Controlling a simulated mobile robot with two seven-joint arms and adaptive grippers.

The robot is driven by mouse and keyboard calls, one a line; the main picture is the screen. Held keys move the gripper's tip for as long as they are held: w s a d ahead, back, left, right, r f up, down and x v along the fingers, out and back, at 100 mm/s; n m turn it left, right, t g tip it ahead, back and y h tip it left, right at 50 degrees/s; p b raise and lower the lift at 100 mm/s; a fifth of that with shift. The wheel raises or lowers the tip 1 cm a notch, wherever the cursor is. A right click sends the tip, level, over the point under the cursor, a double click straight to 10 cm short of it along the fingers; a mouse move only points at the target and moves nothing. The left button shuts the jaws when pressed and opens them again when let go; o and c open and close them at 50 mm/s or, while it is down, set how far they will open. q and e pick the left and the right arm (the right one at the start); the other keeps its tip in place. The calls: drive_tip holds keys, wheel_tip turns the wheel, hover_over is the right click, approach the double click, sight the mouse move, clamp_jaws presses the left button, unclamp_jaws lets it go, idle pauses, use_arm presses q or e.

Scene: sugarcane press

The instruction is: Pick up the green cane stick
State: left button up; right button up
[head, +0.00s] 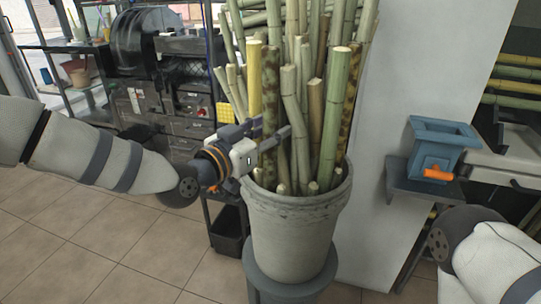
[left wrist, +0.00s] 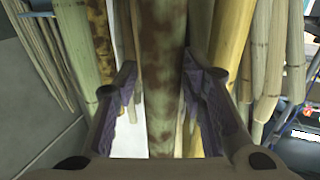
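Many cane sticks stand upright in a grey pot (head: 296,225). A plain green cane stick (head: 333,118) stands toward the right of the bunch. A mottled green-brown stick (head: 270,88) stands at the front left. My left gripper (head: 276,133) is at the pot's left rim, just above it, beside the mottled stick. In the left wrist view, my left gripper (left wrist: 160,78) is open, with one finger on each side of a mottled green-brown stick (left wrist: 163,35). Gaps show between it and both fingers. My right forearm shows at the lower right; its gripper is out of view.
The pot stands on a round grey stool (head: 290,285). A blue square hopper (head: 440,135) with an orange part sits right of a white pillar (head: 425,60). A dark drawer cabinet (head: 170,105) and a shelf stand behind. Tiled floor lies open at left.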

use_arm(q)
drive_tip(key=shift+w+d, duration=0.1)
drive_tip(key=shift+w, duration=0.1)
clamp_jaws()
